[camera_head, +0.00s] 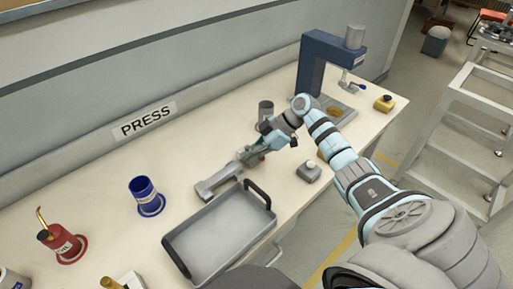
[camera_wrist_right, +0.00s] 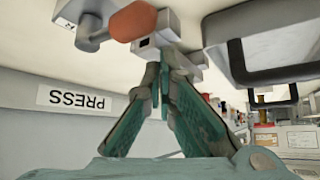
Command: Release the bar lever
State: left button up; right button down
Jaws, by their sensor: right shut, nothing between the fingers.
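A grey bar-shaped fixture (camera_head: 217,183) lies on the bench behind the tray, and I take it for the bar lever's fixture. In the right wrist view, a grey block (camera_wrist_right: 170,24) and an orange rounded knob (camera_wrist_right: 133,21) show just beyond my fingertips. My right gripper (camera_head: 248,158) is at the right end of the fixture, partly covering it. In the wrist view its teal fingers (camera_wrist_right: 161,70) converge at the tips, shut and empty. I cannot tell whether the tips touch the block. My left gripper is not in view.
A grey tray (camera_head: 169,245) with black handles sits at the bench front. A blue cup (camera_head: 144,190) and a red can (camera_head: 60,240) stand left. A small grey button box (camera_head: 309,174) is right of the gripper. A blue press (camera_head: 312,65) stands behind.

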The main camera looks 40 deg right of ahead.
jog(key=d+r, duration=0.1)
jog(key=r, duration=0.1)
jog(key=d+r, duration=0.2)
jog(key=d+r+b, duration=0.1)
jog(key=r, duration=0.2)
jog(key=shift+w+d+r, duration=0.1)
jog(key=shift+w+d, duration=0.1)
jog(key=shift+d, duration=0.2)
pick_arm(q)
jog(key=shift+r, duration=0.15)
pick_arm(e)
jog(key=shift+d+r, duration=0.15)
jog(key=shift+r, duration=0.25)
jog(key=shift+s+d+f, duration=0.1)
jog(key=shift+s+d, duration=0.05)
